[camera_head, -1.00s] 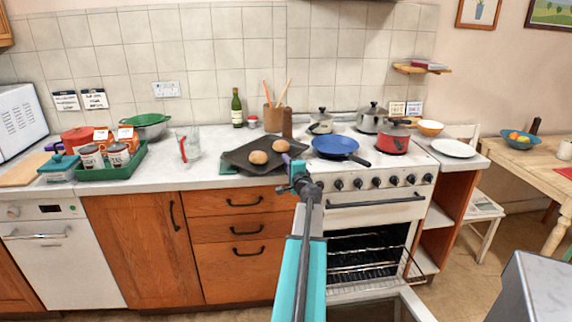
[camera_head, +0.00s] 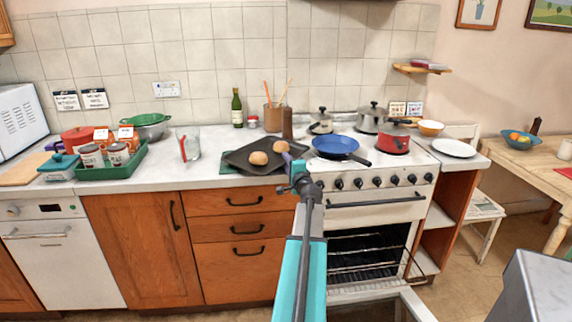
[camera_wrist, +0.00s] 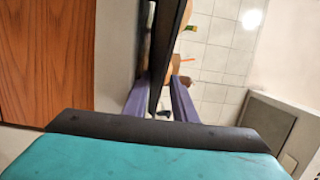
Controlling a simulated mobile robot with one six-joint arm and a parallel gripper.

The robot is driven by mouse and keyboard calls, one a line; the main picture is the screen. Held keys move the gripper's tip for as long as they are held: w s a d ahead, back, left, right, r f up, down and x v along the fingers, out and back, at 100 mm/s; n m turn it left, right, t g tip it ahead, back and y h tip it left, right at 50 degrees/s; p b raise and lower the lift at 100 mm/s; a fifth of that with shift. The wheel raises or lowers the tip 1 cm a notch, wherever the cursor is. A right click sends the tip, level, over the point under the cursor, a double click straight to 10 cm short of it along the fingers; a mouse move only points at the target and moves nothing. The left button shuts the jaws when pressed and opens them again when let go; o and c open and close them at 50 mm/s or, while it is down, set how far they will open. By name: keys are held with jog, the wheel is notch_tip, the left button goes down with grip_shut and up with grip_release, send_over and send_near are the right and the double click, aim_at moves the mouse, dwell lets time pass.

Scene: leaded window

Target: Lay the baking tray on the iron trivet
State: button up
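The dark baking tray (camera_head: 240,158) lies on the counter left of the hob, with two round brown buns (camera_head: 258,158) on it. In the wrist view the tray (camera_wrist: 156,80) shows nearly edge-on as a dark band. My gripper (camera_head: 292,168) is at the tray's right front edge. In the wrist view its purple fingers (camera_wrist: 160,92) stand on either side of the tray's rim, with a gap showing beside the right finger. It looks open around the rim. I cannot make out the iron trivet in either view.
A green mat (camera_head: 229,169) shows under the tray's left edge. A blue pan (camera_head: 335,144) and a red pot (camera_head: 393,142) stand on the hob to the right. A glass jug (camera_head: 188,146) stands to the left. The oven door (camera_head: 375,306) hangs open below.

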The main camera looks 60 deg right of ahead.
jog(key=shift+a+f, duration=0.1)
jog(key=shift+f, duration=0.45)
jog(key=shift+s+a, duration=0.1)
jog(key=shift+s, duration=0.05)
jog(key=shift+v, duration=0.8)
jog(key=b+v, duration=0.2)
jog(key=v, duration=0.9)
jog(key=shift+s+a+r, duration=0.25)
jog(key=shift+r, duration=0.15)
